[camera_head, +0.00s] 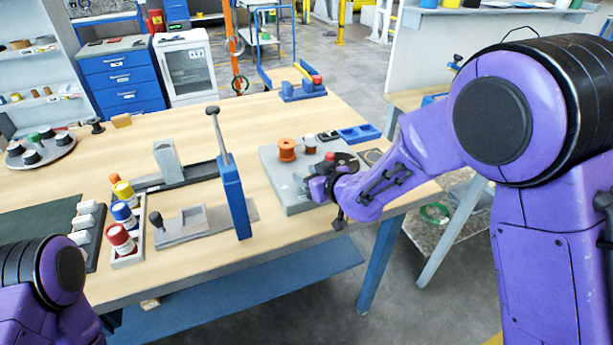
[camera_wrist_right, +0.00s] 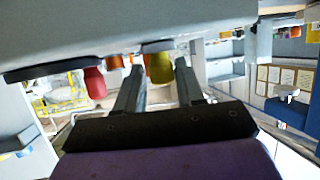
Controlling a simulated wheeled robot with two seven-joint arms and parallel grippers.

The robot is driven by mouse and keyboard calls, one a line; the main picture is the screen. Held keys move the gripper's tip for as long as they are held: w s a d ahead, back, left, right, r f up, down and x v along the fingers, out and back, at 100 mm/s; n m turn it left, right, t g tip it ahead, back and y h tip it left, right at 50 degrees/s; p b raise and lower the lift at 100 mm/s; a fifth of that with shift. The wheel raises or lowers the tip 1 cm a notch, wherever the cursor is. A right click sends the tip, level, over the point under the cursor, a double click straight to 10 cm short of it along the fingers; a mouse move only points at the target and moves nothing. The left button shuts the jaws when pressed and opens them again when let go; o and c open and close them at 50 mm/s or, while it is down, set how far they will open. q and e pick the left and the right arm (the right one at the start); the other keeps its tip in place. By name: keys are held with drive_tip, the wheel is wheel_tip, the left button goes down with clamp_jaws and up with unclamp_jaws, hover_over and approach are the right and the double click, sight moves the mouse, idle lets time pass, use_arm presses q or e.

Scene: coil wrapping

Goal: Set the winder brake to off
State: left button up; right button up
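The winder is a grey base (camera_head: 276,178) at the right end of the wooden table. A copper-coloured spool (camera_head: 287,150) stands on it. My right gripper (camera_head: 335,187) is low at the winder's right front edge, and its fingers partly hide that side. In the right wrist view the two fingers (camera_wrist_right: 158,84) are apart, below a pale grey body. A yellow knob-like part (camera_wrist_right: 160,67) shows between them, and a red one (camera_wrist_right: 95,83) shows to the left. I cannot tell whether the fingers touch the yellow part, or which part is the brake. My left gripper is out of view.
A blue post with a lever (camera_head: 232,195) stands left of the winder. Colored bottles (camera_head: 122,213) sit in a white rack further left. The table's front edge is close to my right gripper.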

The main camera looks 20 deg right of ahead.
drive_tip(key=shift+o, duration=0.4)
drive_tip(key=shift+d, duration=0.25)
drive_tip(key=shift+s+a, duration=0.1)
drive_tip(key=shift+s+r, duration=0.15)
drive_tip(key=shift+s, duration=0.2)
drive_tip(key=v, duration=0.9)
drive_tip(key=shift+s+d+b, duration=0.3)
drive_tip(key=shift+d+b, duration=0.05)
